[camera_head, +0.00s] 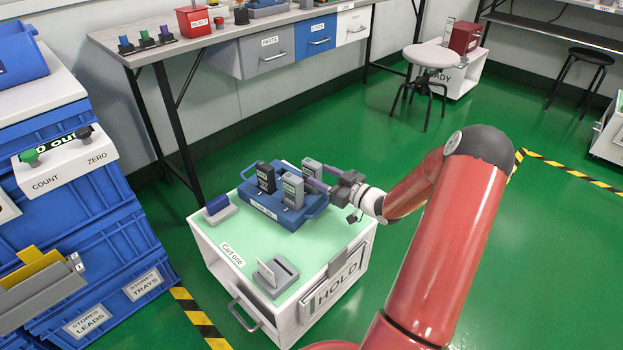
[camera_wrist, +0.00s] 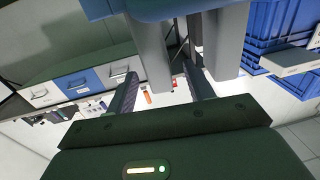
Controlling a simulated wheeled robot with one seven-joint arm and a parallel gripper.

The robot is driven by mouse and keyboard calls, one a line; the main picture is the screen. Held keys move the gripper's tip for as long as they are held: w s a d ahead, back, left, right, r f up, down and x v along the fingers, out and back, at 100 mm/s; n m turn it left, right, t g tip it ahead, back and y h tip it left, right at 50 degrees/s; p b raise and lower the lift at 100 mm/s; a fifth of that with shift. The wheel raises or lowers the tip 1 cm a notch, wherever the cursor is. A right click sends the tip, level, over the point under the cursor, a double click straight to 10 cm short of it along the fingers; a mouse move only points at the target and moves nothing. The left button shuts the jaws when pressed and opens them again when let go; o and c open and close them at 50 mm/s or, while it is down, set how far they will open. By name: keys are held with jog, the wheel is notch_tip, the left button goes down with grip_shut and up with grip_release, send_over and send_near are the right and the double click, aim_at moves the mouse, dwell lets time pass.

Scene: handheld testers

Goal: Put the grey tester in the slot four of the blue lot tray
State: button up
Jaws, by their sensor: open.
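The blue lot tray (camera_head: 284,216) sits on the green top of the cart, with a white label on its front. A black tester (camera_head: 265,178) stands upright in it at the left. A grey tester (camera_head: 292,191) stands at the front, and another grey tester (camera_head: 311,168) stands further back at the right. My gripper (camera_head: 321,186) is open at the tray's right side, close to the grey testers. In the wrist view two grey bodies (camera_wrist: 151,45) (camera_wrist: 229,42) rise beside my open fingers (camera_wrist: 162,84), under the blue tray edge (camera_wrist: 170,9). Slot numbers are not readable.
A small stand with a blue block (camera_head: 218,207) and a grey holder with a card (camera_head: 277,276) share the cart top (camera_head: 243,240). Blue crates (camera_head: 110,255) stand at the left. A bench (camera_head: 225,38) with drawers runs behind. The cart's front middle is clear.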

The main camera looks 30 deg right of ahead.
jog(key=x, duration=0.4)
jog(key=shift+w, duration=0.35)
grip_shut()
jog(key=shift+r, duration=0.2)
